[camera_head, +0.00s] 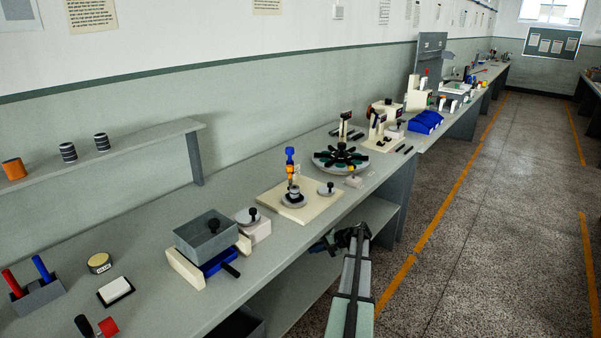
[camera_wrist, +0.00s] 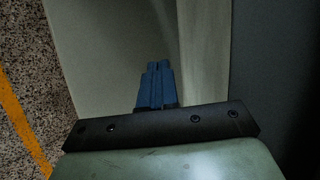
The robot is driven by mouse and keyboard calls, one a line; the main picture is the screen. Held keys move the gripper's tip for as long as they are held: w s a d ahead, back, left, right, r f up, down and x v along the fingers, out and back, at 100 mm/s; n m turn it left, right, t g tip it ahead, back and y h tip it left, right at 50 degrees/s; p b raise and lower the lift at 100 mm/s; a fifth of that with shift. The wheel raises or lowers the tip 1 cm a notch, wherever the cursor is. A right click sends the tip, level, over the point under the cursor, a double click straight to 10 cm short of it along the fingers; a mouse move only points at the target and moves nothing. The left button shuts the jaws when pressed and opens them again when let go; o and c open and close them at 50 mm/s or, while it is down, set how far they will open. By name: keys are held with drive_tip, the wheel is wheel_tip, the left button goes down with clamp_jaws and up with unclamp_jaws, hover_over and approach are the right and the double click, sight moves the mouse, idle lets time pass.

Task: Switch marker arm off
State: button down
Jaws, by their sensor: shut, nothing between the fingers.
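No part in view is labelled as the marker arm, so I cannot tell for certain which it is. A likely candidate is the upright stand (camera_head: 291,172) with a blue top and orange middle, on a cream base board (camera_head: 318,205) on the bench. Its switch, if any, is too small to make out. My gripper (camera_head: 324,243) is beside the bench's front edge, right of and nearer than that board, apart from the stand. In the wrist view my gripper (camera_wrist: 157,66) shows blue fingers closed together with nothing between them.
The long grey bench (camera_head: 150,262) runs into the distance. On it are a grey box (camera_head: 206,236), a round dark-armed turntable (camera_head: 341,158) and blue bins (camera_head: 426,122). A lower shelf (camera_head: 300,278) lies under the bench. The speckled floor (camera_head: 480,250) on the right is clear.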

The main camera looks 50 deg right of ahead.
sight(290, 174)
drive_tip(key=s+d+r+m+t+h, duration=0.1)
drive_tip(key=s+d+r, duration=0.3)
drive_tip(key=d, duration=0.2)
drive_tip(key=s+d+r+h, duration=0.2)
drive_tip(key=s+d+r, duration=0.15)
drive_tip(key=d, duration=0.25)
drive_tip(key=s+d+r+m+t+h, duration=0.1)
drive_tip(key=s+d+r, duration=0.2)
drive_tip(key=s+d, duration=0.3)
drive_tip(key=w+a+r+t+y, duration=0.1)
drive_tip(key=w+a+r, duration=0.1)
drive_tip(key=w+r, duration=0.2)
drive_tip(key=w+a+r+n+t+y, duration=0.1)
drive_tip(key=w+a+r+t+y, duration=0.1)
drive_tip(key=r, duration=0.5)
drive_tip(key=w+a+r+n+t+y, duration=0.1)
drive_tip(key=w+a+r+t, duration=0.1)
drive_tip(key=w+a+r, duration=0.2)
wheel_tip(290, 174, up, 3)
drive_tip(key=shift+w+a+f, duration=0.15)
drive_tip(key=shift+w+a, duration=0.1)
drive_tip(key=shift+w, duration=0.75)
drive_tip(key=x, duration=1.4)
drive_tip(key=shift+a, duration=0.15)
